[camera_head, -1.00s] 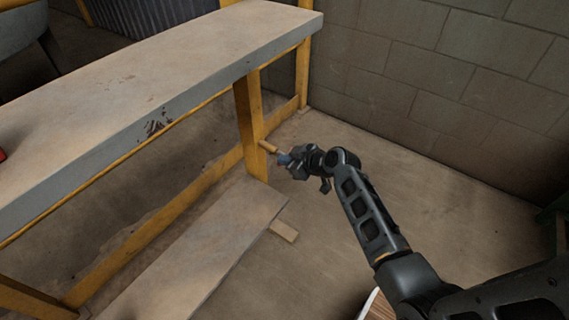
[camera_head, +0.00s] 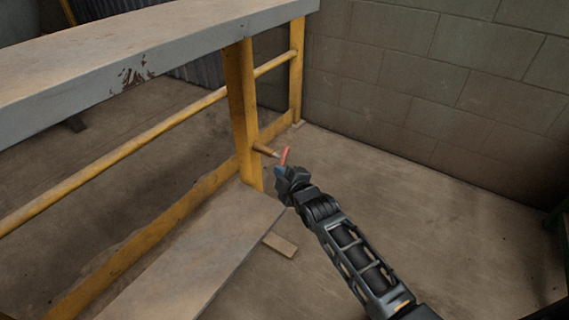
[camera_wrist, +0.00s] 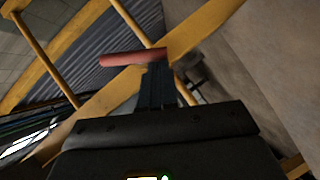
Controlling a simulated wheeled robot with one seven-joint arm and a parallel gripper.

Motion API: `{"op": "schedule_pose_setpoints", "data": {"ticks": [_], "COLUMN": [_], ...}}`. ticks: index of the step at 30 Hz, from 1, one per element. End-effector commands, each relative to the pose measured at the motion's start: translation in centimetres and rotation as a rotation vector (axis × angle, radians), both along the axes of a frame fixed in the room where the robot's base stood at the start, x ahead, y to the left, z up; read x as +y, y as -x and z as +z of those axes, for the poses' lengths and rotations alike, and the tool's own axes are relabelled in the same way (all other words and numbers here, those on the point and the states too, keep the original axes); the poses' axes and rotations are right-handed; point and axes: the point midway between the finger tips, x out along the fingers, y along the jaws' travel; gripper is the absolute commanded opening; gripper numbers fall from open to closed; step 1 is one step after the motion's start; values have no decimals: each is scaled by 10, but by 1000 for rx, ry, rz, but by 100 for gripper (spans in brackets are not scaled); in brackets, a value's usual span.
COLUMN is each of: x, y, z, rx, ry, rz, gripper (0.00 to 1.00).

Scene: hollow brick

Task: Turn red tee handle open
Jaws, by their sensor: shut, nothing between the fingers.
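The red tee handle (camera_head: 285,156) sits at the end of a short brass-coloured pipe (camera_head: 265,150) that sticks out from the yellow post. In the head view my gripper (camera_head: 281,172) is right at the handle, just below it. In the wrist view the red bar (camera_wrist: 132,57) lies crosswise just beyond the tips of my gripper (camera_wrist: 158,68). The fingers are together, with nothing between them. The tips look very close to the bar, but I cannot tell whether they touch it.
A yellow post (camera_head: 242,105) and rails (camera_head: 130,147) support a grey bench top (camera_head: 190,38). A lower board (camera_head: 200,250) lies left of my arm. A block wall (camera_head: 430,90) stands behind. The floor to the right is clear.

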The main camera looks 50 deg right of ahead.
Motion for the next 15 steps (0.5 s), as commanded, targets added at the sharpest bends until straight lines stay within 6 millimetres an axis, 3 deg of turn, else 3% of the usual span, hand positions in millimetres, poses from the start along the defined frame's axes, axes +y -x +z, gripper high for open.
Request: {"op": "schedule_pose_setpoints", "data": {"ticks": [15], "x": [0], "y": [0], "z": [-17], "rx": [3], "ry": [0], "rz": [-1], "gripper": [0]}}
